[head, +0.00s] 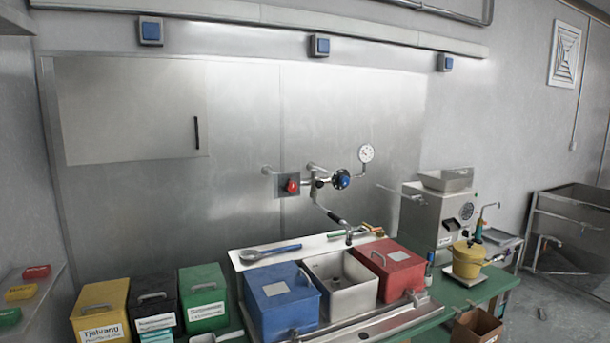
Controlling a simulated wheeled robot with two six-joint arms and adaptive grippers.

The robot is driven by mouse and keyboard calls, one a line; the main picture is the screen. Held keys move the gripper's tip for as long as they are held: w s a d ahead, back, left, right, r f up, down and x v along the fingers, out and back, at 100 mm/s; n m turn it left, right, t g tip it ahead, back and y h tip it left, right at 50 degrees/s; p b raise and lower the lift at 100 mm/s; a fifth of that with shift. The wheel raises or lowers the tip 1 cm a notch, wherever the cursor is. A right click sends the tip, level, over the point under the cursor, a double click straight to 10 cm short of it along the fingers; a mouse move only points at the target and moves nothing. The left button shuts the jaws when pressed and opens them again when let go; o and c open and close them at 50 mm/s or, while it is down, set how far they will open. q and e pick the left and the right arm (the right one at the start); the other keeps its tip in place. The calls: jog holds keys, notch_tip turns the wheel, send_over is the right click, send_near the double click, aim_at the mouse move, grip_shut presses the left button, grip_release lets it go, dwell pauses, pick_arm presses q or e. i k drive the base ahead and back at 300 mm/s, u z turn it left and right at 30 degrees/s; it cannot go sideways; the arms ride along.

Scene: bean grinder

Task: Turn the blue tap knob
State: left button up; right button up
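The blue tap knob (340,179) is on the wall-mounted tap against the steel back panel, right of centre in the head view. It is round, with a dark rim around a blue face. A red knob (292,186) sits to its left on a square plate. The tap spout (337,219) slopes down to the right and ends above the sink basin (344,300). Neither of my grippers shows in the head view.
A blue lidded box (283,292) and a red lidded box (390,262) flank the basin. Yellow (101,304), black (153,297) and green (203,288) boxes stand left. A pressure gauge (366,153) is above right of the blue knob. A grinder-like machine (436,220) stands right.

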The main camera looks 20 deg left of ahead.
aim_at(343, 180)
jog(key=u, duration=1.15)
jog(key=i, duration=0.85)
jog(key=z, duration=1.85)
